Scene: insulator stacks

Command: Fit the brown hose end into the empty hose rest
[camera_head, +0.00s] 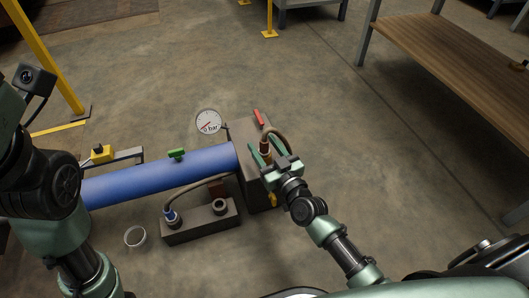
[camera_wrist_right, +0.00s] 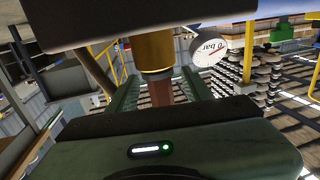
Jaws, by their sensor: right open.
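The brown hose end (camera_head: 265,146) stands roughly upright at the grey-brown block on the right end of the blue pipe. In the right wrist view the hose end (camera_wrist_right: 153,52) shows as a brass-brown cylinder with a dark top. My right gripper (camera_head: 263,156) is open, with its green fingers on either side of the hose end; contact cannot be told. The hose rest (camera_head: 203,224) is a dark block on the floor. Its right socket (camera_head: 219,205) is empty; a blue-collared hose end (camera_head: 172,216) stands in its left one. My left arm shows at the left, its gripper out of view.
The blue pipe (camera_head: 160,176) with a green handle (camera_head: 176,154) lies behind the rest. A gauge (camera_head: 208,122) reads 0 bar, and a red lever (camera_head: 259,117) is on the block. A white ring (camera_head: 135,236) lies left of the rest. Floor in front is clear.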

